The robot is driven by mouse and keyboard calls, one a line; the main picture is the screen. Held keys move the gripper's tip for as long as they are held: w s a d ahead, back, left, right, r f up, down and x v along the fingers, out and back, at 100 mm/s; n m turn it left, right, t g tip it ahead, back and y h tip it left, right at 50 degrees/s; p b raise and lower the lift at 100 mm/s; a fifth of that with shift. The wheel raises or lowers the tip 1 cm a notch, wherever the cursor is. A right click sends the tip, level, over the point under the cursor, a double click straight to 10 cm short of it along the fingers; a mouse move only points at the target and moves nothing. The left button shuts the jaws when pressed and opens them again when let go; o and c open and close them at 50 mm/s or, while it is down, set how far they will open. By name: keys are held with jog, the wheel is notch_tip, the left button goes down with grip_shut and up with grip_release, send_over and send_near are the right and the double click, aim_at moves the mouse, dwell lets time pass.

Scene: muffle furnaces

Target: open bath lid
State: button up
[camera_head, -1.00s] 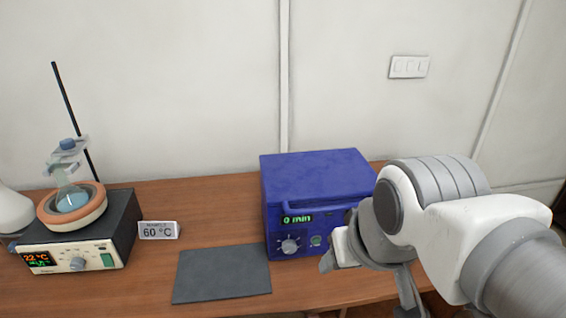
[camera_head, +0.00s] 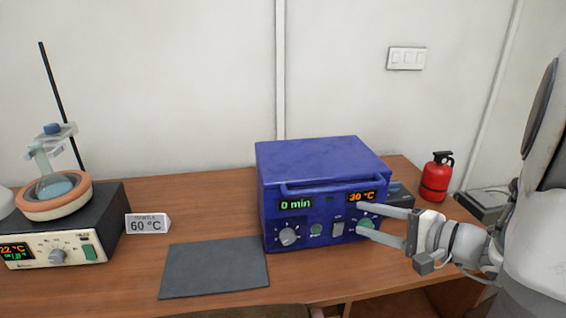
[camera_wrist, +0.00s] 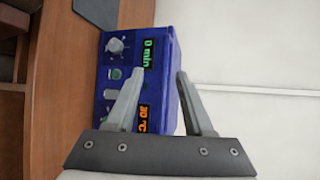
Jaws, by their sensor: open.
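The blue bath (camera_head: 322,192) stands on the wooden table, its lid (camera_head: 320,162) down. A bar handle (camera_head: 331,187) runs along the upper front, above displays reading 0 min and 30 °C. In the wrist view the bath (camera_wrist: 112,80) appears turned sideways, behind and left of my open gripper (camera_wrist: 160,85). I cannot tell whether a finger touches the bath.
A dark mat (camera_head: 214,270) lies in front of the bath at left. A heating mantle (camera_head: 70,235) with a flask and a 60 °C sign (camera_head: 147,224) stand farther left. A red extinguisher (camera_head: 436,178) stands at right, with a dark box (camera_head: 398,196) beside the bath.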

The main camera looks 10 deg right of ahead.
aim_at(344, 190)
jog(key=w+d+m+t+h, duration=0.1)
jog(key=d+t+h, duration=0.15)
jog(key=d, duration=0.45)
jog(key=x, duration=1.7)
jog(key=shift+w+f, duration=0.1)
jog(key=shift+f, duration=0.35)
grip_shut()
